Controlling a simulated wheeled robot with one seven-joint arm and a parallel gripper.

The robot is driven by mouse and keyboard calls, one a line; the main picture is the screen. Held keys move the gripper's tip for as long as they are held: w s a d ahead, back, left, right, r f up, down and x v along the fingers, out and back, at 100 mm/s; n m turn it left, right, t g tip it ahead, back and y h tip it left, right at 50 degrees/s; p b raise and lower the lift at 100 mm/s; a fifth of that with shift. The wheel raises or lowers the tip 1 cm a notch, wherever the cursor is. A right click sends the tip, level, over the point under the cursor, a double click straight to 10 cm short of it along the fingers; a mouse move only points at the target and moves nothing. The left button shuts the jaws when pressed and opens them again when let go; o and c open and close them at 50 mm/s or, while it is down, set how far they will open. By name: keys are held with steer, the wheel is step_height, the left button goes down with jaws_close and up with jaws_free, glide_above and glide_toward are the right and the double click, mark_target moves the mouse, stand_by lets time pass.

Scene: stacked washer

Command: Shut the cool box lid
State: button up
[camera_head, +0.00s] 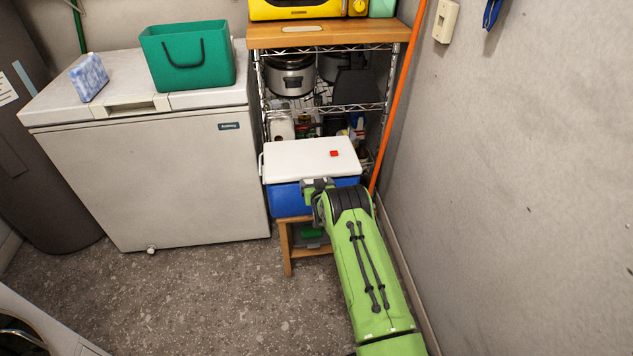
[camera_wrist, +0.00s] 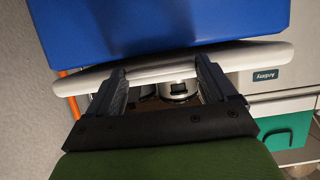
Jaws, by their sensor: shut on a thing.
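The cool box has a blue body (camera_head: 288,199) and a white lid (camera_head: 305,155) with a small red patch on top. The lid lies roughly flat over the body; I cannot tell whether a thin gap is left at its front. My gripper (camera_head: 318,184) is at the lid's front edge. In the wrist view, the blue body (camera_wrist: 170,22) fills the top and the lid's white edge (camera_wrist: 225,57) runs below it. There my gripper (camera_wrist: 160,66) has its two fingers apart at that edge, shut on the lid. The exact contact is partly hidden.
The cool box stands on a wooden stool (camera_head: 286,246) before a wire shelf (camera_head: 330,107). A white chest freezer (camera_head: 170,180) bearing a green bin (camera_head: 190,62) stands left. An orange pole (camera_head: 398,95) and the wall (camera_head: 510,170) are close on the right. Floor is free front left.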

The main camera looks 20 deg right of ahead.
steer(key=shift+w+r, duration=0.15)
steer(key=shift+r, duration=0.1)
steer(key=o, duration=1.2)
steer(key=shift+c, duration=0.2)
steer(key=shift+o, duration=0.8)
steer(key=shift+f, duration=0.1)
steer(key=p+v, duration=0.5)
steer(key=v, duration=1)
steer(key=shift+s, duration=0.35)
steer(key=shift+a, duration=0.15)
